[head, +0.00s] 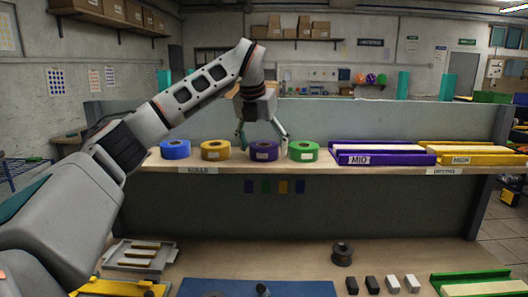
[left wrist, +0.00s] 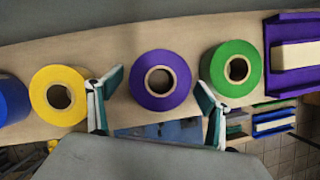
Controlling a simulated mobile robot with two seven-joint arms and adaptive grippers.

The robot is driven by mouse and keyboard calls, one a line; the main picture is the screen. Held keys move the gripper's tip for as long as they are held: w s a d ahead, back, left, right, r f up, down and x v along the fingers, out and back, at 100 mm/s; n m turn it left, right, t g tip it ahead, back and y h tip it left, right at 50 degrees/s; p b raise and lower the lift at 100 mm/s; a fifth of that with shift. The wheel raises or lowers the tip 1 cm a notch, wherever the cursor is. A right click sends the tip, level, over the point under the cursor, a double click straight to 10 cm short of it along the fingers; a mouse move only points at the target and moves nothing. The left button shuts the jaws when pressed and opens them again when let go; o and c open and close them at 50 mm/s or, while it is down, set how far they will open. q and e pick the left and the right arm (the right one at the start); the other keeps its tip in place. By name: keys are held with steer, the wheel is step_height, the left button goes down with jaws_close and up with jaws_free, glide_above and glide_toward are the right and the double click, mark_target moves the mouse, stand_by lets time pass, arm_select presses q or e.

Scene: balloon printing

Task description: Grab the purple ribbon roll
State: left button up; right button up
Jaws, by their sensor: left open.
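The purple ribbon roll (head: 264,149) lies flat on the shelf, between a yellow roll (head: 215,150) and a green roll (head: 303,151). My left gripper (head: 264,138) is open above and just behind the purple roll in the head view. In the left wrist view the purple roll (left wrist: 160,80) sits between the two spread fingers (left wrist: 157,100), its core hole facing the camera. One finger is at the gap beside the yellow roll (left wrist: 58,95), the other at the edge of the green roll (left wrist: 236,68). Contact cannot be told. My right gripper is not in view.
A blue roll (head: 175,149) lies at the shelf's left. A purple MID tray (head: 385,154) and a yellow tray (head: 470,154) stand to the right. The lower table holds a dark spool (head: 342,253), small blocks and a blue mat (head: 300,289).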

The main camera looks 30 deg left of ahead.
arm_select(q)
steer(key=c, duration=1.2)
steer(key=shift+c, duration=0.2)
